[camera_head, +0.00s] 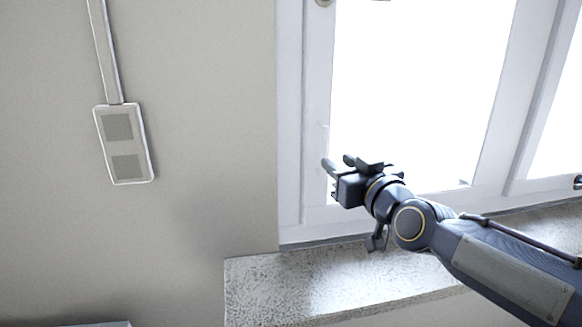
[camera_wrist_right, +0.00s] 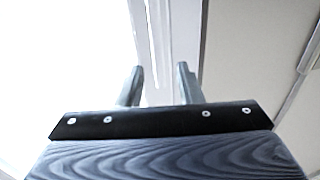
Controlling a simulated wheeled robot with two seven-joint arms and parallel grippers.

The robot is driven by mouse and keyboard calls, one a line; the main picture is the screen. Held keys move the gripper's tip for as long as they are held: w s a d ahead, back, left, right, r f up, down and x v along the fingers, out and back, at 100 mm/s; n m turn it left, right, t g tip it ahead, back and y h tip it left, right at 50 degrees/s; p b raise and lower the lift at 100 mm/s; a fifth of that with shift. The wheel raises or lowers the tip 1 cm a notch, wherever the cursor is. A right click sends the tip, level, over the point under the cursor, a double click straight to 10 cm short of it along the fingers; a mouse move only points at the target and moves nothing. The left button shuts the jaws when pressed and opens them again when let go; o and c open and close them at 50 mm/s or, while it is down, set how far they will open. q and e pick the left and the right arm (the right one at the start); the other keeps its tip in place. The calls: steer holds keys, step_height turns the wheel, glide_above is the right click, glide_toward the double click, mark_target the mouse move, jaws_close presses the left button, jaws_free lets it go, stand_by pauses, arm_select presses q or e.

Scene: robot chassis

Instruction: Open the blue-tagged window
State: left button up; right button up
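A white-framed window (camera_head: 317,120) with bright panes fills the right part of the head view. No blue tag shows in either view. A small round metal piece (camera_head: 323,3) on the frame is cut off by the top edge; I cannot tell whether it belongs to a handle. My right gripper (camera_head: 338,161) is in front of the lower left part of the window. In the right wrist view its two fingers (camera_wrist_right: 160,78) stand apart with nothing between them, and the white window frame (camera_wrist_right: 172,35) is beyond them. My left gripper is in neither view.
A speckled stone sill (camera_head: 290,290) runs below the window, under my right arm. A grey wall socket panel (camera_head: 124,145) with a cable duct is on the plain wall at left. A small dark fitting (camera_head: 578,182) shows at the right edge.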

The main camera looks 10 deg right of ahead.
mark_target(326, 153)
steer(key=x, duration=0.7)
steer(key=shift+w+d, duration=0.1)
steer(key=shift+w, duration=0.15)
jaws_close()
